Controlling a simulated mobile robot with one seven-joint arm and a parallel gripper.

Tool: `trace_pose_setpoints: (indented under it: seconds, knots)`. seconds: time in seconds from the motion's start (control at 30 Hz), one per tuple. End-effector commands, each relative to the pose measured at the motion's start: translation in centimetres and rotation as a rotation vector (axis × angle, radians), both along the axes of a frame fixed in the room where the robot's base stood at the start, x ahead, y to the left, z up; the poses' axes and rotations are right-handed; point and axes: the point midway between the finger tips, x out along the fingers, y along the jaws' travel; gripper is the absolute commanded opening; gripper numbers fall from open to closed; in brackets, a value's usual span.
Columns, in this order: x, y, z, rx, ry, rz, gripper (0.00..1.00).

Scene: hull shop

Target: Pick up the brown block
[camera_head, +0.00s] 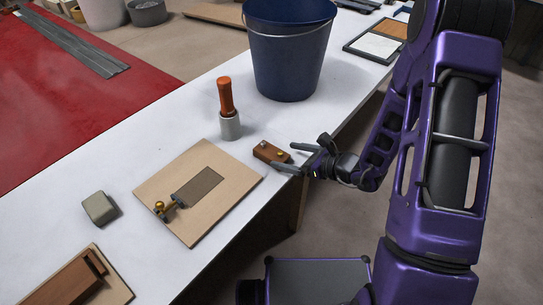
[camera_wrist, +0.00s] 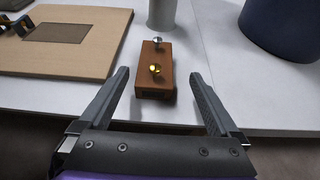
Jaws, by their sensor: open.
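The brown block (camera_head: 269,152) lies on the white bench near its front edge. In the wrist view the brown block (camera_wrist: 155,80) has one gold knob and one silver knob on top. My gripper (camera_head: 297,158) is open at the bench edge, level with the block's near end. In the wrist view my gripper's fingers (camera_wrist: 158,78) stand apart to the left and right of the block's near part, with gaps on both sides. Nothing is between them except that near end.
A tan board (camera_head: 215,190) with a dark plate and gold-knobbed fitting lies left of the block. An orange-handled tool in a grey cup (camera_head: 230,125) and a dark blue bucket (camera_head: 287,60) stand behind it. A grey block (camera_head: 99,208) is further left on the white bench (camera_head: 125,170).

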Motion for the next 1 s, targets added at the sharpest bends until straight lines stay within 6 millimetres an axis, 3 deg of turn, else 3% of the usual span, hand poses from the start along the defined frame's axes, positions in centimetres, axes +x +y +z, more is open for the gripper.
trace_pose_setpoints:
  seconds: [0.43,0.73,1.0]
  knots:
    - [2.2,4.1,-2.2,-0.001,-0.001,0.003,0.97]
    - [2.6,4.4,-2.3,0.0,-0.001,0.0,0.97]
    - [2.6,4.4,-2.3,-0.001,-0.001,0.0,0.51]
